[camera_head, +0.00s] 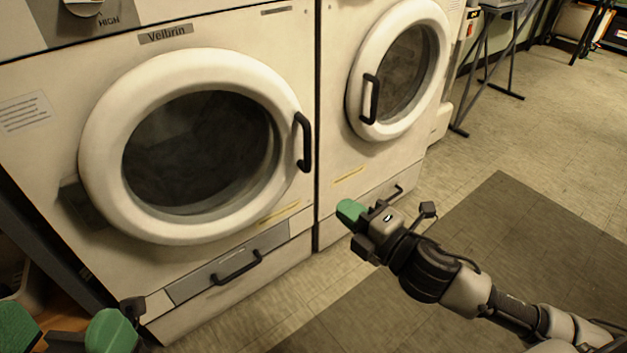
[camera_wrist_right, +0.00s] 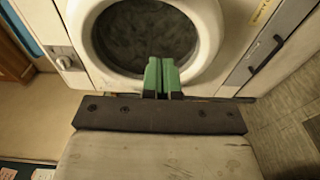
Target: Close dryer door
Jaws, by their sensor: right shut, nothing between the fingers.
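The left dryer's round white door (camera_head: 105,150) has dark glass and a black handle (camera_head: 303,142) on its right. It looks flush with the front, though a small gap would be hard to see. The right dryer's door (camera_head: 437,20) also looks flush, with its handle (camera_head: 371,98) on the left. My right gripper (camera_head: 350,212) is shut and empty in front of the dryers, apart from both handles. In the right wrist view its green fingers (camera_wrist_right: 162,76) overlap a round door (camera_wrist_right: 204,35). My left gripper (camera_head: 65,330) is open at the bottom left.
Drawers with black handles (camera_head: 237,267) sit under the doors. A dark mat (camera_head: 510,250) lies on the tiled floor under my right arm. Dark metal legs (camera_head: 480,75) stand at the upper right. The floor (camera_head: 545,120) between them and the mat is free.

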